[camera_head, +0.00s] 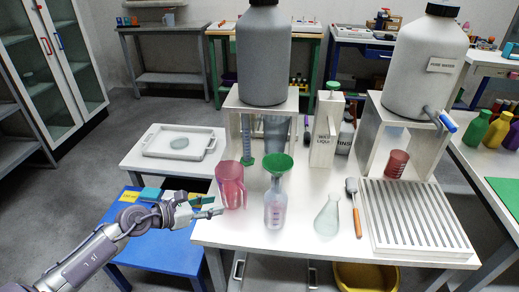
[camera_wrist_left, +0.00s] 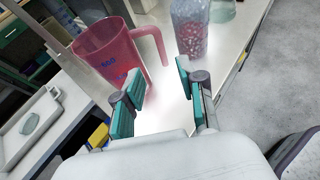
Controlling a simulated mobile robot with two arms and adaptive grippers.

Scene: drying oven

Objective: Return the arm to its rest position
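My left arm comes in from the lower left in the head view. Its left gripper (camera_head: 207,206) is at the left front edge of the white table (camera_head: 300,244), just left of the pink measuring jug (camera_head: 231,192). In the left wrist view, the left gripper's (camera_wrist_left: 158,84) two teal-padded fingers stand apart with nothing between them. The pink jug (camera_wrist_left: 112,58) stands upright beyond the left finger, and a clear bottle with reddish contents (camera_wrist_left: 190,30) stands beyond the right finger. My right gripper is in neither view.
A bottle with a green funnel (camera_head: 276,208) and a glass flask (camera_head: 327,216) stand near the table front. A slatted rack (camera_head: 418,216) is at the right. A blue low table (camera_head: 160,255) lies below the arm. A white tray (camera_head: 179,142) sits behind at left.

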